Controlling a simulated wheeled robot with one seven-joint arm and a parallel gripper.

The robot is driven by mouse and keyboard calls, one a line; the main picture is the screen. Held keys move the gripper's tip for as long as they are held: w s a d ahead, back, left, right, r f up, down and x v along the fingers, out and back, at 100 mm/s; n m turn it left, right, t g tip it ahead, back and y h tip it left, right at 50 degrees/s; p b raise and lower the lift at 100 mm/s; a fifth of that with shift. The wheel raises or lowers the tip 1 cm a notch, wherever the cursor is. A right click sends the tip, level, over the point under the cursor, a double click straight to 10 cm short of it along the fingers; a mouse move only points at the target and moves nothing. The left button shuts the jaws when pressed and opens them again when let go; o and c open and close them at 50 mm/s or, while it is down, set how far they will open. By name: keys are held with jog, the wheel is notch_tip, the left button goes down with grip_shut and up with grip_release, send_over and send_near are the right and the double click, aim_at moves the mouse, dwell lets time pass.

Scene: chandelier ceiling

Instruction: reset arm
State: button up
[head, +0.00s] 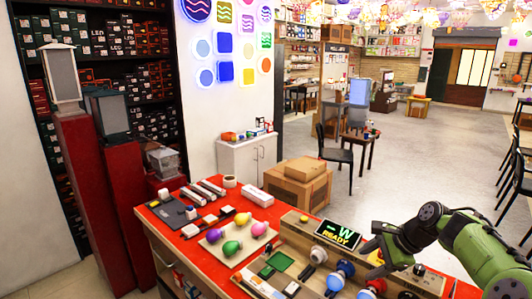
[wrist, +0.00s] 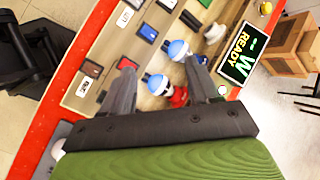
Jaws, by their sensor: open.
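My gripper (head: 374,258) reaches in from the right in the head view, above the wooden test bench (head: 290,216) on the red table (head: 160,213). In the wrist view my gripper (wrist: 160,70) has its two dark fingers spread apart with nothing held between them. Blue-and-white bulbs (wrist: 178,50) and a red bulb (wrist: 178,97) show beyond and between the fingers, standing on the bench. The blue bulbs also show in the head view (head: 345,268). Part of the bench is hidden behind my arm.
A lit sign reading READY (head: 337,235) stands on the bench near my gripper. A board with several coloured bulbs (head: 232,248) lies to its left. Cardboard boxes (head: 297,184) stand behind the table. Open floor (head: 420,150) lies beyond, with a dark chair (head: 337,155).

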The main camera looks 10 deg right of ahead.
jog(key=s+a+r+n+g+h, duration=0.1)
jog(key=s+a+r+n+h, duration=0.15)
jog(key=s+a+n, duration=0.45)
jog(key=s+a+r+n+g+h, duration=0.1)
jog(key=s+a+r+n+h, duration=0.2)
jog(key=a, duration=0.7)
jog(key=s+a+n+t, duration=0.2)
jog(key=s+n, duration=0.6)
jog(key=s, duration=1)
jog(key=shift+a+f+n+t+y, duration=0.2)
jog(key=shift+a+n+t+y, duration=0.25)
jog(key=shift+a, duration=0.4)
jog(key=shift+s, duration=0.1)
